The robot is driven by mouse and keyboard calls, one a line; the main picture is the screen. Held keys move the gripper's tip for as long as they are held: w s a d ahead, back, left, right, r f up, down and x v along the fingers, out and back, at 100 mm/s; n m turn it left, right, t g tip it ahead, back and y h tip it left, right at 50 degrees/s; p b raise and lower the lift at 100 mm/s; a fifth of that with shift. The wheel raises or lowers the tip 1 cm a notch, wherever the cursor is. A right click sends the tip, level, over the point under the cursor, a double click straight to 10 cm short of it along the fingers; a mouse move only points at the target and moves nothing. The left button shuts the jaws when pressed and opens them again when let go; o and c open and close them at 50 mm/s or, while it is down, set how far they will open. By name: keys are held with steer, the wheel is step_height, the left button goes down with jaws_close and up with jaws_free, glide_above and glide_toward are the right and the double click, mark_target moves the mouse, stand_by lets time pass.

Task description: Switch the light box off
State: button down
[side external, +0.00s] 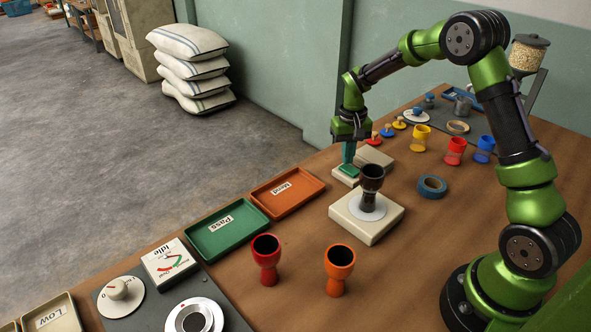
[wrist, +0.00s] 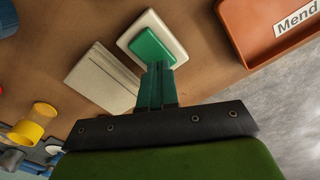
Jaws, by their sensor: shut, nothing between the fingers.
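A green rocker or button (side external: 349,169) sits on a small cream base (side external: 343,179) near the table's far edge; it also shows in the wrist view (wrist: 152,46). My gripper (side external: 348,160) points down with its teal fingers shut and empty. In the wrist view the fingertips (wrist: 157,68) overlap the button's near edge; whether they touch it I cannot tell. A cream box (side external: 352,222) with a pale round disc stands nearer the camera, with a black goblet drum (side external: 371,185) upright on the disc. I cannot clearly tell whether the disc is lit.
A flat beige block (side external: 376,157) lies beside the button; it also shows in the wrist view (wrist: 100,78). An orange "Mend" tray (side external: 310,192) and green "Pass" tray (side external: 252,242) lie left. Blue tape (side external: 432,187) lies right.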

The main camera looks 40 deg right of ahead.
mark_target(348, 169)
steer(key=shift+r, duration=2.75)
steer(key=shift+f, duration=0.1)
steer(key=shift+s+a+f, duration=0.25)
steer(key=shift+s+f, duration=0.1)
steer(key=shift+s, duration=0.15)
steer(key=s+a+r+n+t+y, duration=0.1)
steer(key=s+a+r+t, duration=0.2)
steer(key=s+a+r, duration=0.4)
steer(key=s+a+r+n+t+y, duration=0.1)
steer(key=s+a+r+t, duration=0.3)
steer(key=s, duration=0.9)
steer(key=a+r, duration=0.3)
steer(key=r, duration=0.1)
steer(key=shift+s+a+r, duration=0.15)
steer(key=shift+s, duration=0.25)
